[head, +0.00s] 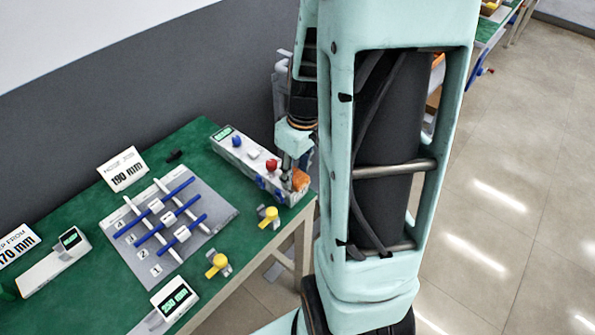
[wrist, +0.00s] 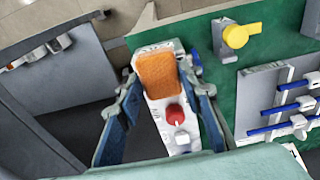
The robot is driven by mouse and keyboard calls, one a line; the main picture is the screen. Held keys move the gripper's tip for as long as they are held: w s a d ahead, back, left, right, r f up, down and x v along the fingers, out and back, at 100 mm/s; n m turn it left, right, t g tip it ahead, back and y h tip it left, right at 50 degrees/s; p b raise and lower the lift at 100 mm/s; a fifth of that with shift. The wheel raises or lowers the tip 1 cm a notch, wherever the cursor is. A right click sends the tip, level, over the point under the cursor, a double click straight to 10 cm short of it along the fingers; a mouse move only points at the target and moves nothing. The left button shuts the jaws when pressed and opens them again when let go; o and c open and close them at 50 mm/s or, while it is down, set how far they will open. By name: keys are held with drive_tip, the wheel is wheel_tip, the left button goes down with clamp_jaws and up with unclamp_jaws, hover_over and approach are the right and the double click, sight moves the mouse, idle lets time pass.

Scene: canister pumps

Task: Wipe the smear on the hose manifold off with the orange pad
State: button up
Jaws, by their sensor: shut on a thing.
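My gripper (head: 287,180) is low over the right end of a long white unit (head: 238,146) with white and red knobs. In the wrist view, my gripper (wrist: 160,76) has its blue fingers on either side of the orange pad (wrist: 158,72) and is shut on it. The pad covers the end of the white unit (wrist: 178,137); I cannot tell whether it touches it. The pad also shows in the head view (head: 300,180). A grey board (head: 215,190) with blue rods crossing white tubes lies to the left. Neither is plainly labelled as the hose manifold. I cannot make out a smear.
Two yellow-handled valves (head: 268,215) and (head: 218,264) sit near the table's front edge. A "190 mm" sign (head: 122,169) stands behind the grey board. Display boxes (head: 55,262) and (head: 175,299) stand left and front. Bare green tabletop (head: 245,235) lies between the board and the valves.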

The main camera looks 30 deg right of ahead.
drive_tip(key=shift+w+a, duration=0.35)
drive_tip(key=shift+w, duration=0.4)
drive_tip(key=shift+s+d+r, duration=0.1)
drive_tip(key=shift+s+d, duration=0.15)
drive_tip(key=shift+s, duration=0.25)
drive_tip(key=shift+s+d, duration=0.2)
drive_tip(key=shift+s, duration=0.3)
drive_tip(key=shift+w, duration=0.15)
drive_tip(key=shift+w+a, duration=0.2)
drive_tip(key=shift+w, duration=0.3)
drive_tip(key=shift+w+a, duration=0.2)
drive_tip(key=shift+w, duration=0.3)
wheel_tip(320, 180, up, 9)
drive_tip(key=p, duration=0.6)
